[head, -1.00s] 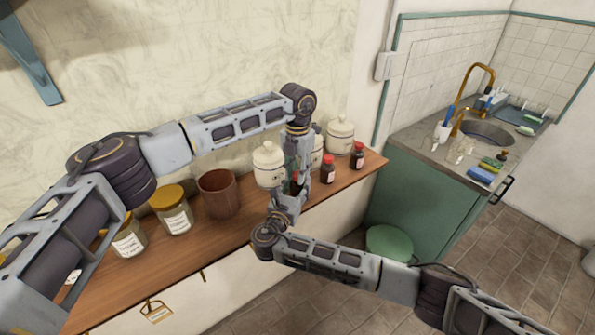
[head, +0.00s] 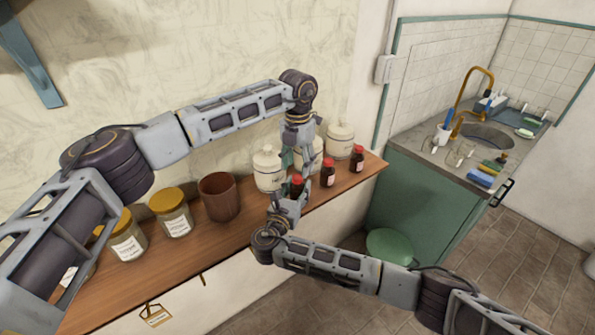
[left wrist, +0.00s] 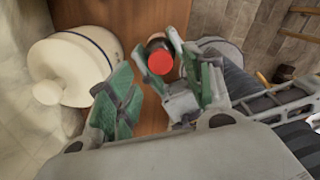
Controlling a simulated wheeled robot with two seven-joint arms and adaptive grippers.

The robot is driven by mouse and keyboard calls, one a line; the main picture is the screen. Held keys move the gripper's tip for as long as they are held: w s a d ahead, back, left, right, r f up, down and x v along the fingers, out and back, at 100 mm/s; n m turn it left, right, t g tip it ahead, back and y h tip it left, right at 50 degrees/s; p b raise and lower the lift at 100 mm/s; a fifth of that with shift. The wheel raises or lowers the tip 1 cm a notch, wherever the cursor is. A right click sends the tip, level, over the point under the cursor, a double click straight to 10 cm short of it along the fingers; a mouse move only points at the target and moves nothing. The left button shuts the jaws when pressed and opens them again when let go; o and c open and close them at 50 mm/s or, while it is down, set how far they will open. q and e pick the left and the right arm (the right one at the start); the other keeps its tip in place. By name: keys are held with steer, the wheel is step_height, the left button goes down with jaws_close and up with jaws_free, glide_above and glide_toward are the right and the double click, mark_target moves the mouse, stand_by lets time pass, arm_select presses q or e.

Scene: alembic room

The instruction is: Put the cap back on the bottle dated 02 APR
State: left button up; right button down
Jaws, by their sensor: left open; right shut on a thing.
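A dark bottle (head: 296,190) with a red cap (head: 297,179) stands on the wooden shelf in the head view, partly hidden by my grippers. In the left wrist view the red cap (left wrist: 160,62) is seen from above, on top of the dark bottle (left wrist: 157,43). My right gripper (head: 290,200) is low at the bottle and shut on it. My left gripper (head: 298,163) is above the bottle, open, its green pads spread and apart from the cap. Two more red-capped dark bottles (head: 328,174) (head: 357,160) stand to the right. I cannot read any date.
White lidded jars (head: 268,168) stand close behind the bottles. A brown pot (head: 219,197) and jars with yellow lids (head: 172,213) are to the left on the shelf (head: 205,248). A sink counter (head: 430,150) and a green round stool (head: 389,244) are at the right.

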arm_select(q)
step_height(320, 180, up, 8)
stand_by(0.5)
steer(key=shift+f, duration=0.1)
arm_select(e)
steer(key=c, duration=0.7)
jaws_free()
steer(key=v, duration=1.2)
